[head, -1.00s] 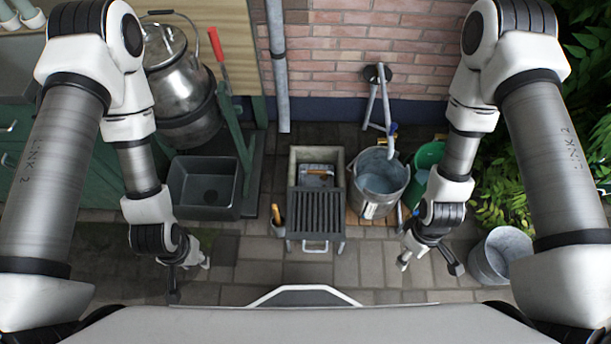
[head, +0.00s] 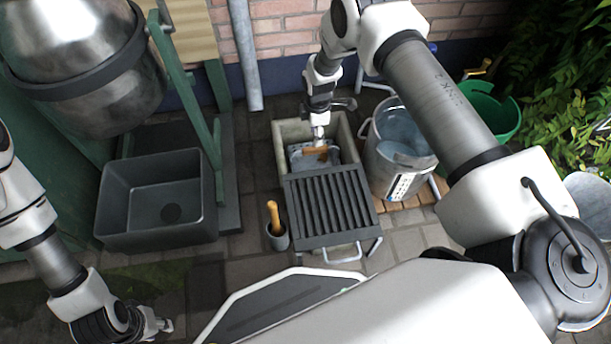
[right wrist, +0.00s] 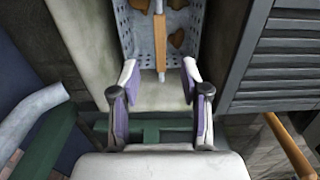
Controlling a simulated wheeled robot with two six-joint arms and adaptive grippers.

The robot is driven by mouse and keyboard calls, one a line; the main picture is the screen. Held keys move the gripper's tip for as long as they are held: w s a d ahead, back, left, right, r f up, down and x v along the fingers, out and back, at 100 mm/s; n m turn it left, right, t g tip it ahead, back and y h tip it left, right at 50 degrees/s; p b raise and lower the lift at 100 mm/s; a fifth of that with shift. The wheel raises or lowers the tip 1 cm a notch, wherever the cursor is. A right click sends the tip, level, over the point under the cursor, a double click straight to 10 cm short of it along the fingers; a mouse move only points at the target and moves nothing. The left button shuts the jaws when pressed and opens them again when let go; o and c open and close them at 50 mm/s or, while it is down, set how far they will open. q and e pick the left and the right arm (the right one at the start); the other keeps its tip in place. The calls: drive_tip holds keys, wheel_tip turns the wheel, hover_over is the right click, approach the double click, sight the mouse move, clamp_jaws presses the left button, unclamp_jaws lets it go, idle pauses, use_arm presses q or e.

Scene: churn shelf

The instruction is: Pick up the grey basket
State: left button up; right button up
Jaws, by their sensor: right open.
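The grey basket (head: 297,157) sits in a stone trough (head: 283,133) at the centre of the head view. In the right wrist view the basket (right wrist: 142,40) has perforated sides, brown pieces inside and a bar handle with a wooden grip (right wrist: 161,42). My right gripper (head: 320,141) is over the basket, pointing down. In the right wrist view my right gripper (right wrist: 157,84) is open, its fingers on either side of the near end of the handle bar, with no visible grip. My left gripper (head: 166,325) is low at left, away from the basket; its jaw opening is unclear.
A dark slatted rack (head: 328,207) covers the trough's near part. A metal bucket (head: 385,165) stands close right, with a green tub (head: 490,110) beyond. A small pot with a wooden-handled tool (head: 277,236) and a dark basin (head: 160,195) stand left. A brick wall is behind.

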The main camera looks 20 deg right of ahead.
sight(315, 148)
wheel_tip(315, 148, down, 8)
drive_tip(key=b, duration=0.4)
drive_tip(key=shift+a+f+b, duration=0.1)
drive_tip(key=shift+f+b, duration=0.05)
drive_tip(key=shift+b, duration=0.15)
drive_tip(key=shift+r, duration=0.2)
clamp_jaws()
